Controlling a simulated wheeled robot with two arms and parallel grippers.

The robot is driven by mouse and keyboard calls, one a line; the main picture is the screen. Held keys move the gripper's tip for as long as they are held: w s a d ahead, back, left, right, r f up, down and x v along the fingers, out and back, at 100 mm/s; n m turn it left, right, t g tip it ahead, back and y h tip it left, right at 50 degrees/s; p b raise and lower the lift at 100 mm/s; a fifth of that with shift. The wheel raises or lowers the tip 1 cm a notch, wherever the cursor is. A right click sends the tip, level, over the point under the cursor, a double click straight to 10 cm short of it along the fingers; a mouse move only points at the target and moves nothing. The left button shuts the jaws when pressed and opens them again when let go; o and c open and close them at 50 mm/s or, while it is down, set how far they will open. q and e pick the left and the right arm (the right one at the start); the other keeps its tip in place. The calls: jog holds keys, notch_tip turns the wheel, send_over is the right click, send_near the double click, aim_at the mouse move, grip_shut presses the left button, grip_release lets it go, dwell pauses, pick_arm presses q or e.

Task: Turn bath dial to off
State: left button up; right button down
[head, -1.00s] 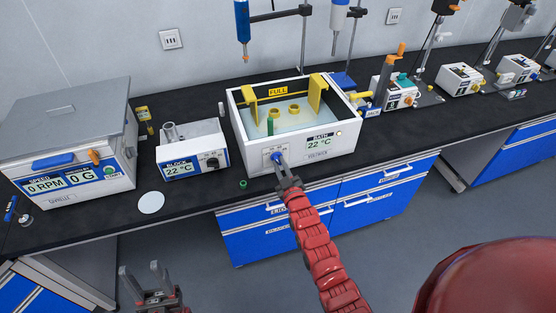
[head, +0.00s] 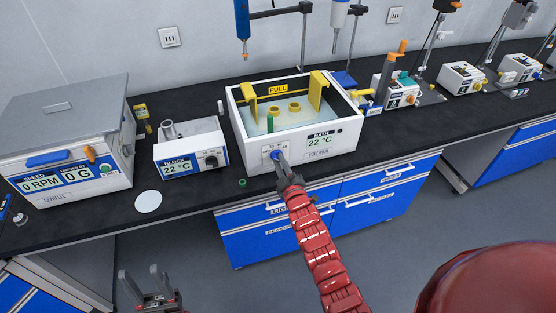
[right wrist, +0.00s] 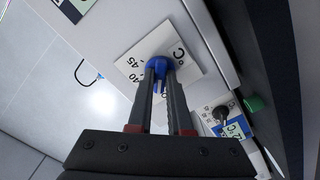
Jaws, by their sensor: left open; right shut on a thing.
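The bath (head: 313,157) is a white box with blue-tinted liquid and a display reading 22 °C, in the middle of the bench. Its blue dial (head: 276,155) is on the front face over a white scale plate, and it also shows in the right wrist view (right wrist: 160,68). My right gripper (head: 281,166) is shut on the blue dial; in the right wrist view its fingers (right wrist: 158,78) close around the dial, with part of the scale showing. The round lamp (head: 339,130) by the display looks dark. My left gripper (head: 153,275) is open and empty, low in front of the bench.
A block heater (head: 190,148) stands left of the bath, and a centrifuge (head: 70,140) further left. A green cap (head: 242,182) and a white disc (head: 148,201) lie near the bench's front edge. Yellow racks hang inside the bath, and stands rise behind it.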

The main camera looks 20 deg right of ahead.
jog(key=shift+f+n+b, duration=0.25)
jog(key=shift+n+b, duration=0.65)
jog(key=shift+b, duration=0.3)
jog(key=shift+n+b, duration=1.15)
jog(key=shift+n, duration=0.05)
jog(key=c, duration=0.7)
grip_release()
jog(key=shift+r, duration=0.25)
jog(key=shift+s+d+b, duration=0.1)
jog(key=shift+s+b, duration=0.2)
jog(key=shift+s, duration=3.2)
